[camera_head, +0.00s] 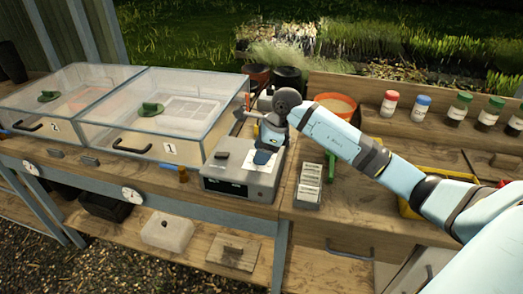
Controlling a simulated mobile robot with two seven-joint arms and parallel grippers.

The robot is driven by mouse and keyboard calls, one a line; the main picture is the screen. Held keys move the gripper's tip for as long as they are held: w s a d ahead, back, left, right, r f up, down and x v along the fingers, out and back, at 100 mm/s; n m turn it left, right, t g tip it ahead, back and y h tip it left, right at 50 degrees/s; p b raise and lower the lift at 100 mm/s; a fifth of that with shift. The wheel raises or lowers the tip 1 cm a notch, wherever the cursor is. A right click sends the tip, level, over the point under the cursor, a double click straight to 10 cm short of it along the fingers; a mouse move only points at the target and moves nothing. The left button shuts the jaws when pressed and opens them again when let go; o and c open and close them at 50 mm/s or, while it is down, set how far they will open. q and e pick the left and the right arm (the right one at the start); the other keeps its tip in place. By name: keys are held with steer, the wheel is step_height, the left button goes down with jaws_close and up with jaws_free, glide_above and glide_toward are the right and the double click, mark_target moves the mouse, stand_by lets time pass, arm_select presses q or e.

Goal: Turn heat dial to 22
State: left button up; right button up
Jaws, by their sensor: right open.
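Two round white dials with dark pointers sit on the bench's front rail: one (132,195) below the clear box marked 1 (205,135), the other (31,167) below the box marked 2 (45,105). Their figures are too small to read, and I cannot tell which is the heat dial. My right gripper (264,157) points down over a grey unit (240,186) with a white label on top, to the right of both dials. It is open and touches neither dial; the fingertips are hard to make out. My left gripper is not in view.
A grey rack of cards (308,186) stands right of the grey unit. A white block (167,231) lies on the lower shelf. Air before the front rail is clear.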

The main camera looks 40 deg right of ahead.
steer(key=c, duration=0.9)
steer(key=m, duration=0.3)
steer(key=shift+t+h, duration=0.4)
steer(key=shift+s+m+t, duration=0.1)
steer(key=shift+m+t, duration=0.2)
steer(key=shift+m, duration=0.6)
steer(key=o, duration=0.9)
steer(key=shift+h, duration=0.3)
steer(key=v, duration=1.3)
steer(key=shift+r, duration=0.4)
